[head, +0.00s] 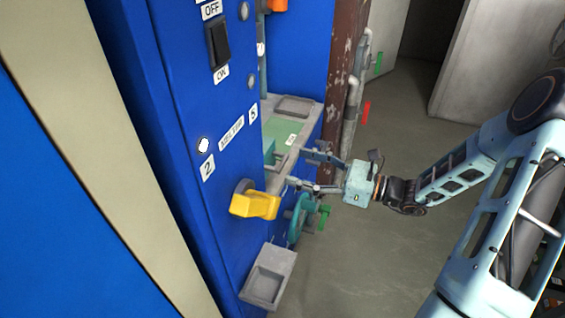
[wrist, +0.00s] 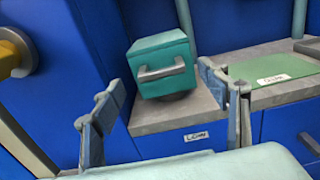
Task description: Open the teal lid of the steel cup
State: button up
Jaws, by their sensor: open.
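A teal box-shaped lid (wrist: 165,56) with a grey bar handle on its front face stands at the edge of a grey counter in the wrist view. A small grey rounded part, perhaps the steel cup (wrist: 172,96), shows under it; the rest is hidden. In the head view the teal lid (head: 269,150) is small and partly hidden behind the blue cabinet. My gripper (head: 299,167) is open and empty, in front of the lid and facing its handle. In the wrist view its fingers (wrist: 161,76) stand apart on either side of the lid, with no contact visible.
The tall blue cabinet with a yellow knob (head: 255,205) stands close to the left. A teal handwheel (head: 301,215) and a grey tray (head: 269,275) sit below my gripper. A green mat (wrist: 272,70) lies right of the lid. Open floor (head: 375,240) lies right.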

aim_at(268, 158)
jog(key=x, duration=0.5)
jog(key=shift+a+b, duration=0.1)
jog(key=shift+b, duration=0.2)
